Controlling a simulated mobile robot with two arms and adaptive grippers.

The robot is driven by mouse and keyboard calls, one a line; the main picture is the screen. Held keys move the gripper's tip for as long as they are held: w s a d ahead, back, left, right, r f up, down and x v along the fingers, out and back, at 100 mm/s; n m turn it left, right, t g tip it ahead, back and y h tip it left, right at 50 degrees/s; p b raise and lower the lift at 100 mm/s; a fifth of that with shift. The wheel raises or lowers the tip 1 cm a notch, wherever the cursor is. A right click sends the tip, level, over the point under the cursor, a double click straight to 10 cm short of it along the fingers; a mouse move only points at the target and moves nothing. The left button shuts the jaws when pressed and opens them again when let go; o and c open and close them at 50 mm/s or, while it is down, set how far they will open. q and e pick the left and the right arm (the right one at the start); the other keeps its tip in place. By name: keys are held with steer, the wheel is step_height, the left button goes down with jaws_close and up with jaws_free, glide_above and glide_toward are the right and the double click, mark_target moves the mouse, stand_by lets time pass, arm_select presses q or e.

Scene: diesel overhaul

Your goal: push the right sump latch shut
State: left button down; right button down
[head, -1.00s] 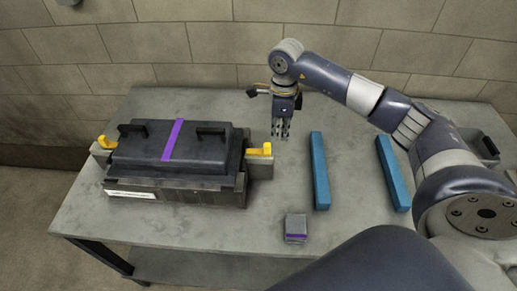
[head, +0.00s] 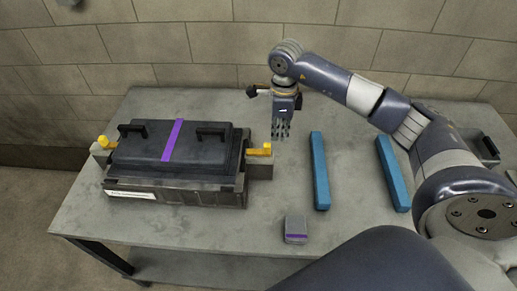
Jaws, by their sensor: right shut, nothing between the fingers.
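The sump (head: 150,190) is a dark box with a black lid (head: 145,152), two black handles and a purple stripe, at the left of the table. The right sump latch (head: 258,151) is a yellow lever on a grey block at the box's right end. A matching yellow left latch (head: 104,142) is at the left end. My right gripper (head: 280,135) points down, shut and empty, just right of and behind the right latch, with a small gap seen between them. I cannot tell its exact height over the table. My left gripper is out of view.
Two blue bars (head: 319,172) (head: 392,175) lie right of the sump on the grey table (head: 200,228). A small grey block with a purple stripe (head: 296,229) sits near the front. A dark tray (head: 489,148) is partly hidden behind my right arm. A brick wall stands behind.

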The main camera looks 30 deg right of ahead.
mark_target(266, 145)
steer(key=shift+f, duration=0.2)
steer(key=shift+f+b, duration=1.1)
steer(key=shift+f, duration=0.15)
steer(key=shift+r, duration=0.2)
steer(key=shift+a, duration=0.1)
steer(key=shift+w+a+b, duration=0.15)
steer(key=shift+w+a, duration=0.3)
steer(key=shift+a, duration=0.25)
steer(key=shift+w+a+b, duration=0.15)
steer(key=shift+w+a, duration=0.3)
steer(key=shift+a, duration=0.2)
steer(key=shift+a, duration=0.1)
steer(key=shift+w+a, duration=0.25)
steer(key=shift+a, duration=0.1)
